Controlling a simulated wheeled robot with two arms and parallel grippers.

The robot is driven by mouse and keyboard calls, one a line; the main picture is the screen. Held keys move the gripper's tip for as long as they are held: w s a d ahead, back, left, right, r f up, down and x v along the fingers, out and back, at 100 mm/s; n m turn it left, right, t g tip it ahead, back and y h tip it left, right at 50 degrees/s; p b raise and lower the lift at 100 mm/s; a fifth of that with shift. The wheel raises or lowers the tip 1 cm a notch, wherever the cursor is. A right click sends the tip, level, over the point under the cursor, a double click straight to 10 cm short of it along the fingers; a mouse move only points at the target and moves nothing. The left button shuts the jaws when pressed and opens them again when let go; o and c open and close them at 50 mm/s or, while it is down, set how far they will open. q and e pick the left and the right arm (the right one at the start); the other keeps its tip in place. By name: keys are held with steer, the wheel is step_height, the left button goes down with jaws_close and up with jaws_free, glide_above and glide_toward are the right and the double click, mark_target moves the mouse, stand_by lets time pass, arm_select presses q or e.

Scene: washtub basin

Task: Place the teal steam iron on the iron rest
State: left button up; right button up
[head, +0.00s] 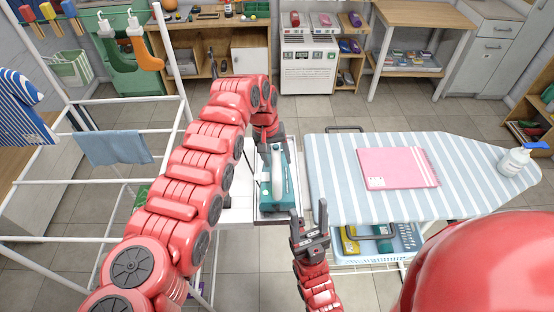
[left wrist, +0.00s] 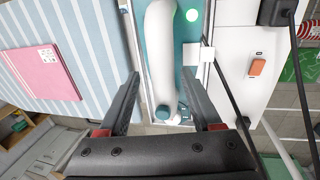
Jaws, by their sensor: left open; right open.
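The teal steam iron (head: 285,192) with its white handle lies in a thin-framed rest (head: 262,213) at the left end of the ironing board. This looks like the iron rest. In the left wrist view the iron (left wrist: 160,60) runs lengthwise between the fingers of my left gripper (left wrist: 160,74). The fingers are apart on either side of the handle, with visible gaps. In the head view my left arm hides much of that gripper and the iron's far end. My right gripper (head: 310,225) is open and empty, near the rest's front right corner.
The striped ironing board (head: 330,170) holds a folded pink cloth (head: 398,168) and a spray bottle (head: 515,160). A blue basket (head: 405,240) sits below it. A white surface (head: 237,205) adjoins the rest on the left. A drying rack (head: 95,190) with a blue towel (head: 115,147) stands farther left.

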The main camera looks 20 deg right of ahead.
arm_select(q)
step_height(320, 180, up, 11)
steer(key=a+b, duration=0.2)
steer(key=b, duration=0.1)
steer(key=shift+w, duration=0.25)
